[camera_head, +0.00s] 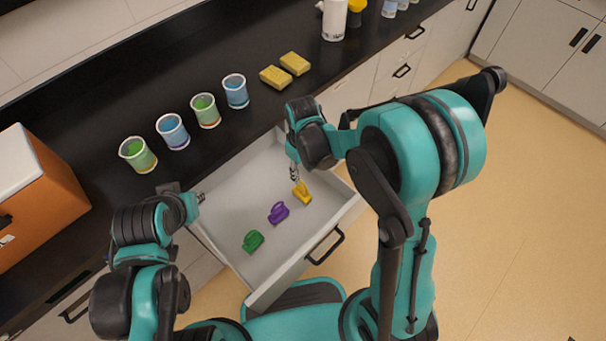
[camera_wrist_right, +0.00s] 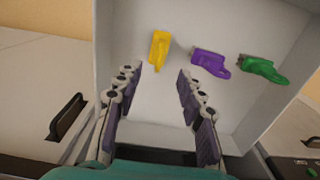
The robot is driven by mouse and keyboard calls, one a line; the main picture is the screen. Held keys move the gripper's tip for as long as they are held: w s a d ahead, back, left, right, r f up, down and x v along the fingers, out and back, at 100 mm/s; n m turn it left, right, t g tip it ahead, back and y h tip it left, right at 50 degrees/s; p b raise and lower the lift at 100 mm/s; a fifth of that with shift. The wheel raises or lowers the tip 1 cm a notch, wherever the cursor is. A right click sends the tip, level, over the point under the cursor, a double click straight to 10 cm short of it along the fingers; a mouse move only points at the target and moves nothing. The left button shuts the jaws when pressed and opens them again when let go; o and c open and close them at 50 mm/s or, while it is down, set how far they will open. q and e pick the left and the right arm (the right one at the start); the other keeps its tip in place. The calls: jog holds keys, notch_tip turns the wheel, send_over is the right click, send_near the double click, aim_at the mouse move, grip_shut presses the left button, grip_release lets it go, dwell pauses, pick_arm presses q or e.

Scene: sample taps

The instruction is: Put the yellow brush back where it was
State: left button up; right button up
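The yellow brush (camera_head: 301,193) lies in the open drawer (camera_head: 225,225), on its right side. The right wrist view shows the yellow brush (camera_wrist_right: 158,50) apart from my fingers, just beyond the fingertips and roughly in line with the gap between them. My right gripper (camera_head: 294,174) is over the drawer, close to the brush; in the right wrist view the gripper (camera_wrist_right: 158,76) is open and empty. My left gripper (camera_head: 200,198) is by the drawer's left side; its fingers are too small to read.
A purple brush (camera_head: 278,213) and a green brush (camera_head: 253,241) lie in the same drawer, left of the yellow one. Several cups, such as a blue one (camera_head: 235,91), and two yellow sponges (camera_head: 275,77) stand on the black counter (camera_head: 120,85). An orange box (camera_head: 40,205) is at left.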

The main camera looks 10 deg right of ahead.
jog(key=shift+r, duration=0.45)
jog(key=s+d+r+m+t, duration=0.3)
jog(key=s+d+r, duration=0.1)
jog(key=r, duration=0.3)
jog(key=s+d+r+m+t, duration=0.3)
jog(key=s+d+r+t, duration=0.1)
jog(key=s+r, duration=0.3)
jog(key=shift+s+r+m, duration=0.3)
jog(key=shift+r+m, duration=0.1)
jog(key=shift+r, duration=0.05)
